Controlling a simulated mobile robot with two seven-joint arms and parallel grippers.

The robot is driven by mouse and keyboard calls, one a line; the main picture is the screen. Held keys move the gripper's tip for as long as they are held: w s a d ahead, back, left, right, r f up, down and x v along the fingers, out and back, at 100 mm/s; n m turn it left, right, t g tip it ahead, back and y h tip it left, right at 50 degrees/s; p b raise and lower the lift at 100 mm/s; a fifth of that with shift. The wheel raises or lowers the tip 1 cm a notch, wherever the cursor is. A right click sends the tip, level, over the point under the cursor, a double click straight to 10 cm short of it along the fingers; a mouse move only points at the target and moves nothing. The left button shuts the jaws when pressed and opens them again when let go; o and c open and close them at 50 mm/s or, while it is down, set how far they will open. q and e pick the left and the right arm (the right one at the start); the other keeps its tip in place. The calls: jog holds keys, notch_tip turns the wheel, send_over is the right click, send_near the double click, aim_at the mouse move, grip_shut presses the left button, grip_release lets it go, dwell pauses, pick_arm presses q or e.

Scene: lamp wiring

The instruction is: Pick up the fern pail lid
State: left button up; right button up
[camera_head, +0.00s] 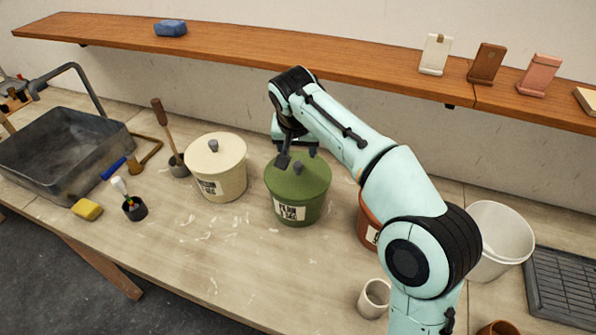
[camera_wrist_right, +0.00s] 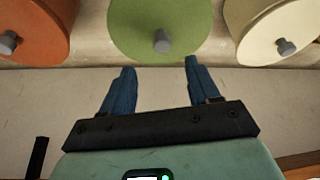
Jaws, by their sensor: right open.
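The fern-green pail (camera_head: 298,207) stands on the bench, and its green lid (camera_head: 312,178) is on top. The lid has a grey knob, seen just beyond my fingertips in the right wrist view, where the lid also shows (camera_wrist_right: 130,25). My right gripper (camera_head: 297,157) is over the back part of the lid. In the right wrist view its two blue fingers (camera_wrist_right: 158,68) are spread and empty, apart from the knob. The arm hides part of the lid's far rim in the head view. My left gripper is not in view.
A cream lidded pail (camera_head: 222,180) stands close on the left, and a terracotta pail (camera_head: 366,222) on the right is partly hidden by my arm. A wooden shelf (camera_head: 250,45) runs behind. The bench front (camera_head: 240,265) is mostly clear.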

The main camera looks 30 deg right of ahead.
send_over(298, 164)
jog(key=s+a, duration=0.1)
jog(key=s, duration=0.1)
jog(key=f, duration=0.4)
jog(key=shift+s+a+f, duration=0.1)
jog(key=shift+s+f, duration=0.05)
jog(key=shift+s, duration=0.05)
jog(key=x, duration=0.6)
jog(key=shift+w, duration=0.35)
grip_shut()
